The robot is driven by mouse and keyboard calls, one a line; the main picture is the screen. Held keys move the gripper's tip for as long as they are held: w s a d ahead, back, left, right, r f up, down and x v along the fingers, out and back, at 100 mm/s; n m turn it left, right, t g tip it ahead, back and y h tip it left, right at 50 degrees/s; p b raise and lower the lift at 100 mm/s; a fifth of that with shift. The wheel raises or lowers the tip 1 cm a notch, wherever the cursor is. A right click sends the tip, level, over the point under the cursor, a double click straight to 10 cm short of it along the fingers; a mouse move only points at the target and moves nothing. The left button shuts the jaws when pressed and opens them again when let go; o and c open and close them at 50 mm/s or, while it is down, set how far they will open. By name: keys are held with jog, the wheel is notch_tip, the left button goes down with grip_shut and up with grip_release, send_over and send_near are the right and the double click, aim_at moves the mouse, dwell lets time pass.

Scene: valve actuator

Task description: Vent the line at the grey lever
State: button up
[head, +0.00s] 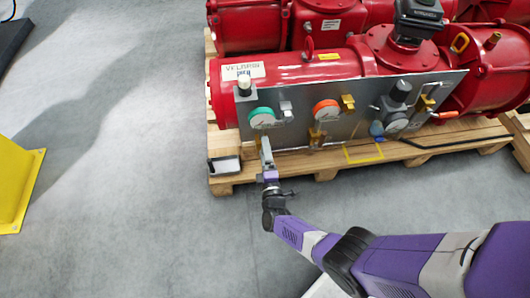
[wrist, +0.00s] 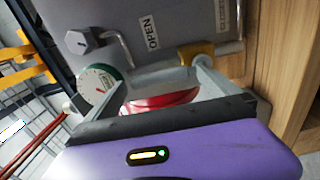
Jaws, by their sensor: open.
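My gripper (head: 265,143) is open at the lower left edge of the grey panel, below the green-rimmed gauge (head: 262,117). In the wrist view the open fingers (wrist: 160,80) frame a red rounded part (wrist: 160,100); I cannot tell what it is or whether it is touched. A grey fitting with a short bent arm (head: 286,110), which looks like the grey lever, sits right of that gauge. In the wrist view it is a hex hub with a bent rod (wrist: 118,45) beside an "OPEN" label (wrist: 148,32). It is apart from my fingers.
The panel (head: 350,115) also carries an orange-red gauge (head: 326,110), brass fittings (head: 347,103) and a black-capped regulator (head: 399,92). Red actuator bodies (head: 300,70) stand behind on a wooden pallet (head: 228,183). A yellow structure (head: 18,190) stands far left. Grey floor between is clear.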

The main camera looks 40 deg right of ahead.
jog(key=p+v, duration=0.2)
jog(key=v, duration=0.5)
jog(key=shift+s+a, duration=0.25)
jog(key=shift+s, duration=0.1)
